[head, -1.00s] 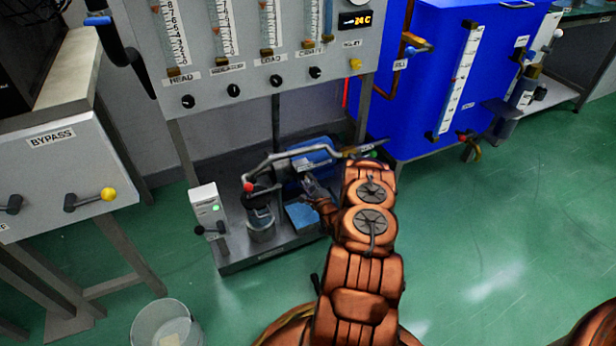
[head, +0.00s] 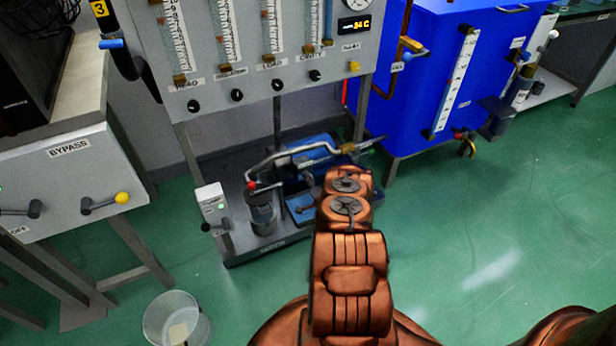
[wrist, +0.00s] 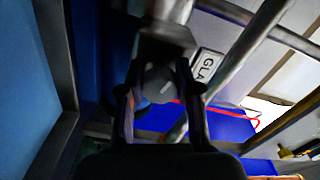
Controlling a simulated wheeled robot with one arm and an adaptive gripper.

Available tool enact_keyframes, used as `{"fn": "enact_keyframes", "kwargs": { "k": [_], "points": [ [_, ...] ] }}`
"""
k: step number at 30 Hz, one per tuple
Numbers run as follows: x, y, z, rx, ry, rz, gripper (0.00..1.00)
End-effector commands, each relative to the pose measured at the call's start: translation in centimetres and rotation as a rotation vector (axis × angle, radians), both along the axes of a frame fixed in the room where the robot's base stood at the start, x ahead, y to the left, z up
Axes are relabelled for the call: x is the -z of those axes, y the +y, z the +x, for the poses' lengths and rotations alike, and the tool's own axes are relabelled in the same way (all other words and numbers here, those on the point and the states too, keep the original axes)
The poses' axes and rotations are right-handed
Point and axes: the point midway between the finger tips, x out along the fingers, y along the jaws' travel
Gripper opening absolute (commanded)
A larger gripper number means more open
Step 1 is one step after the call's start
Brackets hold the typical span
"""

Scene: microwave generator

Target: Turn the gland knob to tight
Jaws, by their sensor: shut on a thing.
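In the wrist view, the grey gland knob (wrist: 158,80) with a pale pointer mark sits between the two dark fingers of my gripper (wrist: 160,97). The fingers are shut on it. In the head view, my copper-coloured arm reaches down to the pump stand (head: 240,255) under the flowmeter panel. The arm hides most of the gripper and the knob there.
A bent grey pipe (head: 285,155) with a red tip runs over the stand. A small white switch box (head: 211,203) stands at its left. A blue tank (head: 430,90) is at the right, the bypass panel (head: 60,175) and a clear bucket (head: 173,318) at the left. Green floor is free at right.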

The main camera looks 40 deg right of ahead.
Motion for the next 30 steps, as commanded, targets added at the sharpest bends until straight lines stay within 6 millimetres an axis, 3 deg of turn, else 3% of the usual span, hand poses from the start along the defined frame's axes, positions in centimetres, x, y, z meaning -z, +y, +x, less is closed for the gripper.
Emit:
{"fn": "enact_keyframes", "kwargs": {
  "k": [12,27,28,30],
  "points": [
    [0.03,-0.09,-0.08,0.002,0.053,-0.149,0.0],
    [0.09,-0.12,-0.05,0.003,0.058,-0.162,0.0],
    [0.09,-0.13,-0.06,0.003,0.058,-0.162,0.36],
    [0.08,-0.13,-0.04,0.002,0.057,-0.162,0.44]
  ]
}}
